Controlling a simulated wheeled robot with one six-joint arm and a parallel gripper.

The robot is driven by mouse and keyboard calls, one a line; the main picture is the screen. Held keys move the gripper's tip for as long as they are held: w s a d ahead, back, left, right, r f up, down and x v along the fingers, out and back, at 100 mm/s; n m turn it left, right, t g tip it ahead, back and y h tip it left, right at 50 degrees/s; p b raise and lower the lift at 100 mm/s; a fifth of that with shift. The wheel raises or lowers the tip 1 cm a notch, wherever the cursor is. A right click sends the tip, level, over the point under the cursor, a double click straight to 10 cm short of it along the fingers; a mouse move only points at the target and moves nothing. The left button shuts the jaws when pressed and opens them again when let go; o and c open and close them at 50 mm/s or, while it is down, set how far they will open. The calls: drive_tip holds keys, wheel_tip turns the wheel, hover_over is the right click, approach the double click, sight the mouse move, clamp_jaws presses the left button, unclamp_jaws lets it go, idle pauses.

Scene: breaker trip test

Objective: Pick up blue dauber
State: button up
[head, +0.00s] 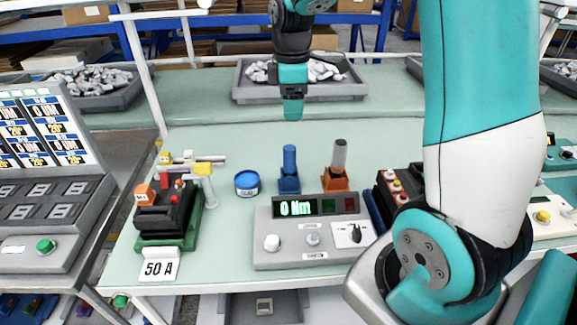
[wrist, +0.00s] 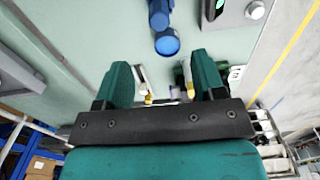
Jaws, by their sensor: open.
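The blue dauber (head: 289,160) stands upright in a blue holder (head: 289,185) on the pale green table. In the wrist view a blue cylindrical shape, likely the dauber (wrist: 159,14), shows at the top edge, partly cut off. My gripper (head: 293,113) hangs pointing down, above and beyond the dauber in the head view, apart from it. In the wrist view my gripper (wrist: 162,75) has its two green fingers wide apart with nothing held between them.
A round blue tin (head: 247,184) stands left of the holder. An orange holder with a brown-grey dauber (head: 339,158) stands close on the right. A grey meter box (head: 313,240) reading 0 Nm is in front. A breaker fixture (head: 167,215) stands at left. Grey trays (head: 300,98) lie behind.

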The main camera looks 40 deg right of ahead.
sight(289, 158)
wheel_tip(289, 158, down, 10)
drive_tip(key=shift+a+r+p, duration=0.15)
drive_tip(key=shift+r+p, duration=0.05)
drive_tip(key=shift+p, duration=0.3)
drive_tip(key=f, duration=0.2)
drive_tip(key=f+p, duration=0.1)
drive_tip(key=f, duration=0.2)
drive_tip(key=shift+w+f, duration=0.2)
drive_tip(key=shift+f, duration=0.1)
drive_tip(key=shift+c, duration=0.2)
drive_tip(key=c, duration=1)
